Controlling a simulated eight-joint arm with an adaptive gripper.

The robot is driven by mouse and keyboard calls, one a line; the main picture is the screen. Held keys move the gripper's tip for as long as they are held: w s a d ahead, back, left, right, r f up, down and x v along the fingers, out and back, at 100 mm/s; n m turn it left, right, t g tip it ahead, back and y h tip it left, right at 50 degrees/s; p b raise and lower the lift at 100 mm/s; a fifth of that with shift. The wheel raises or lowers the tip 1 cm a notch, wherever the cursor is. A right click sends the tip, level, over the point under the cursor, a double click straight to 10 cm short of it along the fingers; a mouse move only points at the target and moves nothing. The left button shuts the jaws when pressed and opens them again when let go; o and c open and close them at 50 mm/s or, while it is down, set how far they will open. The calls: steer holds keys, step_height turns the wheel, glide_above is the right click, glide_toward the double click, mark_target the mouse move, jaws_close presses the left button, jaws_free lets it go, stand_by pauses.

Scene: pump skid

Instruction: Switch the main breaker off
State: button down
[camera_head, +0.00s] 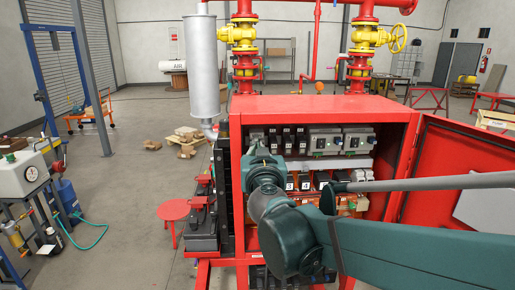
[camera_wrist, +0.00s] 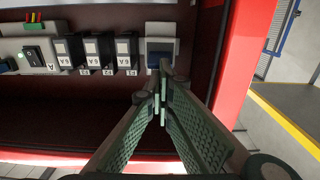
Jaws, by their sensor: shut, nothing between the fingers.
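The likely main breaker (camera_wrist: 160,31) is a pale grey block with a dark blue front, at the end of a device row in the wrist view. Its label is not readable, and I cannot tell its switch position. My gripper (camera_wrist: 160,88) is shut and empty. Its fingertips overlap the lower edge of the blue part in that view; I cannot tell whether they touch it. In the head view my wrist (camera_head: 264,172) reaches into the left side of the open red cabinet (camera_head: 330,103) and hides the fingertips.
Several black breakers (camera_wrist: 98,50) and a grey unit with a green-lit switch (camera_wrist: 33,54) stand beside it. The red cabinet side wall (camera_wrist: 236,60) is close to my gripper. The open cabinet door (camera_head: 440,150) stands to the right. A lower row of terminals and relays (camera_head: 320,181) lies near my arm.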

steer(key=shift+w+f+b, duration=0.2)
steer(key=shift+f+b, duration=0.5)
steer(key=shift+f, duration=0.45)
steer(key=shift+s, duration=0.15)
steer(key=s+p, duration=0.3)
steer(key=s, duration=0.3)
steer(key=shift+s, duration=0.25)
stand_by(0.5)
steer(key=shift+r, duration=0.1)
steer(key=shift+d, duration=0.1)
steer(key=s+d+f+m+g+h+b, duration=0.1)
steer(key=s+d+f+g+h+b, duration=0.2)
steer(key=d+f, duration=0.55)
steer(key=s+d+f+m+g+h+b, duration=0.1)
steer(key=s+d+f+g+b, duration=0.15)
steer(key=s+d+f, duration=0.55)
steer(key=s+f+n+g+y+b, duration=0.2)
steer(key=s+f+g+y+b, duration=0.2)
steer(key=s+f, duration=0.9)
step_height(320, 180, down, 3)
steer(key=shift+s+r+g+b, duration=0.2)
steer(key=shift+s+g+b, duration=0.1)
steer(key=shift+g+b, duration=0.45)
